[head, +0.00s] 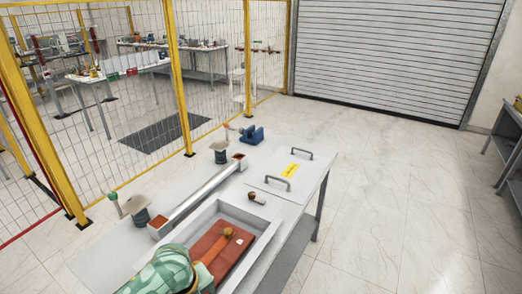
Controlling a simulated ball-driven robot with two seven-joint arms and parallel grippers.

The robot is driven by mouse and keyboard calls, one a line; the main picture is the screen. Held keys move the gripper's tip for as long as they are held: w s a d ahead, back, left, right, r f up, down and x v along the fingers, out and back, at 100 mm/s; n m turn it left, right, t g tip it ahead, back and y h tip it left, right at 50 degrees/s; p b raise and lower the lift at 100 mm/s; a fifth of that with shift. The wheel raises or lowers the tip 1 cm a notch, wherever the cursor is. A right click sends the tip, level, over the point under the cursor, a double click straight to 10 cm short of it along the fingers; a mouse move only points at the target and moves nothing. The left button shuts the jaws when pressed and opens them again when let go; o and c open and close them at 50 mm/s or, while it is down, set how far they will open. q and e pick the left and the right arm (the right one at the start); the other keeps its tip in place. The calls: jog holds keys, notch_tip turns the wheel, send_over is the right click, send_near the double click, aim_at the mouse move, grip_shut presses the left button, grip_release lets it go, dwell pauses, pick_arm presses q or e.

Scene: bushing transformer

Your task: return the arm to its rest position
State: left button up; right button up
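Neither of my grippers shows in the head view, and I cannot make out either of my arms for certain. A green patterned rounded object (160,272) with an orange band is cut off by the bottom edge, and I cannot tell what it is. It overlaps the near end of a pale open tray (262,211) on the grey worktable (100,250). A red-brown plate (234,257) lies in the tray, with an orange-brown ball-ended piece (228,232) over it.
A long pale channel (195,195) lies left of the tray, beside two dark cylinders (140,216) (221,156). A handled lid (270,178) lies right. Yellow-framed mesh fencing (178,75) runs left; the floor at right (400,190) is clear.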

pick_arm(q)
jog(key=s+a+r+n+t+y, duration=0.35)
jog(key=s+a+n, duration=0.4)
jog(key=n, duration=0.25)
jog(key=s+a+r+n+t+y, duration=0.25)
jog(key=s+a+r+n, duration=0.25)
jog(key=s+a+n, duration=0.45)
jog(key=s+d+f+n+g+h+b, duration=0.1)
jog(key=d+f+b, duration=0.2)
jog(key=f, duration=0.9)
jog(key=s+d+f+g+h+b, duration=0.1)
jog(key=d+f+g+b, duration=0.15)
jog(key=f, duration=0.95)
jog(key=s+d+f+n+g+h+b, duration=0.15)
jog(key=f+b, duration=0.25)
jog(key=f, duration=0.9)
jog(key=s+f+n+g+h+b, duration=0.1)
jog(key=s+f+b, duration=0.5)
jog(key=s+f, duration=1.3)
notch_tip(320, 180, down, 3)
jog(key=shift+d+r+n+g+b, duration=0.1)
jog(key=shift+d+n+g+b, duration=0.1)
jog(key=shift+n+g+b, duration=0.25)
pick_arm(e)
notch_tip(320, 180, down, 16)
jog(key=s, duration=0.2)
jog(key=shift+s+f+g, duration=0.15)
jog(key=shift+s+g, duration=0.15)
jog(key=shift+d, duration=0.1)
